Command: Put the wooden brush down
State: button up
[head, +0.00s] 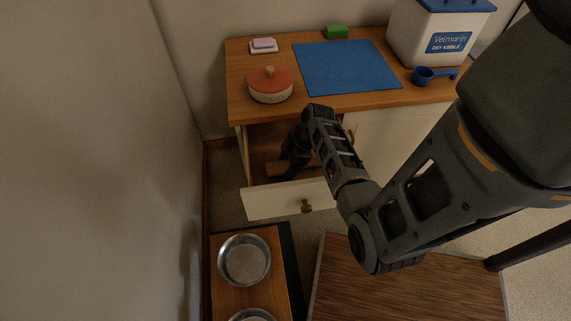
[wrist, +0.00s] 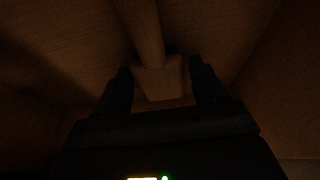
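The wooden brush (wrist: 159,80) shows in the wrist view as a pale block with a round handle running up and away from it. The block lies between the two fingers of my gripper (wrist: 162,88), close to both. The dark picture does not show whether the fingers press on it or stand just clear. In the head view my gripper (head: 293,150) reaches down into the open drawer (head: 272,202). A brown wooden piece shows beside it there, probably part of the brush. The rest is hidden by my arm and shadow.
Above the drawer, the wooden top holds a red-lidded pot (head: 270,84), a blue mat (head: 348,67), a soap dish (head: 263,46), a green block (head: 336,32), a blue scoop (head: 424,76) and a white bin (head: 435,40). Metal bowls (head: 244,260) stand below, near the left wall.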

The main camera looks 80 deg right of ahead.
jog(key=shift+o, duration=1.1)
jog(key=shift+w+a, duration=0.15)
jog(key=shift+a, duration=0.05)
jog(key=shift+s+d, duration=0.2)
jog(key=shift+d, duration=0.05)
jog(key=shift+d+r, duration=0.1)
jog(key=shift+r, duration=0.05)
jog(key=p+v, duration=0.2)
jog(key=v, duration=1)
jog(key=shift+w, duration=0.1)
